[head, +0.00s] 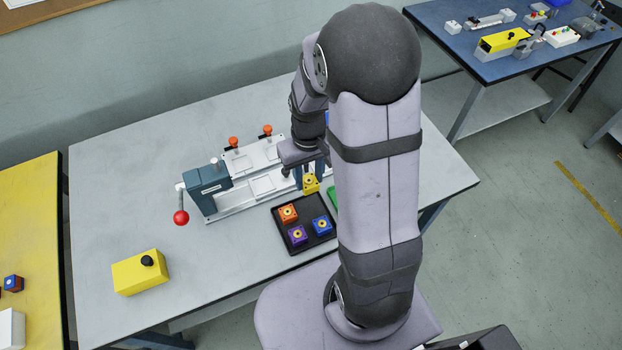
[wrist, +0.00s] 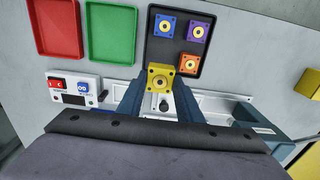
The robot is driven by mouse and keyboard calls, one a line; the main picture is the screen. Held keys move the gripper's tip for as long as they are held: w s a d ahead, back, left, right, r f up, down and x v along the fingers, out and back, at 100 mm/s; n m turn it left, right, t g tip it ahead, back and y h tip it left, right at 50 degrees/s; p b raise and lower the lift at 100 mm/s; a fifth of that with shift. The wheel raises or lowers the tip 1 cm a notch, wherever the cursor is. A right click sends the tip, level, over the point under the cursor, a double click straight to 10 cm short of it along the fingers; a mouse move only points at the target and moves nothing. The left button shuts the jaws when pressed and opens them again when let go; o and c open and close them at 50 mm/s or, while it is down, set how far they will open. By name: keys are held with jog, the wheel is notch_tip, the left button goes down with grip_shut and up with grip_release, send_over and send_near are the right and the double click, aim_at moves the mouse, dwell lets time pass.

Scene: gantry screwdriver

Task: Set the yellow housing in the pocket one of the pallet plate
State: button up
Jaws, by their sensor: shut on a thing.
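My gripper (head: 308,176) is shut on the yellow housing (head: 311,185), a small square block with a round hole in its top. In the wrist view the yellow housing (wrist: 159,71) sits between the two fingertips. It appears held above the right part of the fixture, near the black tray; its exact height is hard to judge. The pale pallet plate (head: 263,186) with square recesses lies on the fixture to the left of my gripper in the head view. My gripper and arm hide the fixture's right end there. Which recess is pocket one cannot be read.
A black tray (wrist: 174,55) holds orange, purple and blue housings. Green (wrist: 110,35) and red (wrist: 70,28) trays lie beside it. The fixture has a blue-grey block (head: 207,184), a red-ball lever (head: 181,217) and upright orange-knobbed clamps (head: 233,142). A yellow box (head: 140,273) stands front left.

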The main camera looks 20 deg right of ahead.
jog(key=w+a+f+p, duration=0.1)
jog(key=w+a, duration=0.5)
jog(key=w, duration=0.4)
jog(key=w+a+p, duration=0.2)
jog(key=w+a, duration=0.5)
jog(key=w, duration=0.4)
jog(key=shift+a+f, duration=0.2)
jog(key=shift+f, duration=0.2)
jog(key=shift+f, duration=0.2)
jog(key=shift+f+b, duration=1.9)
jog(key=shift+f, duration=0.85)
jog(key=shift+f+b, duration=0.45)
jog(key=shift+f, duration=0.25)
jog(key=o, duration=1.4)
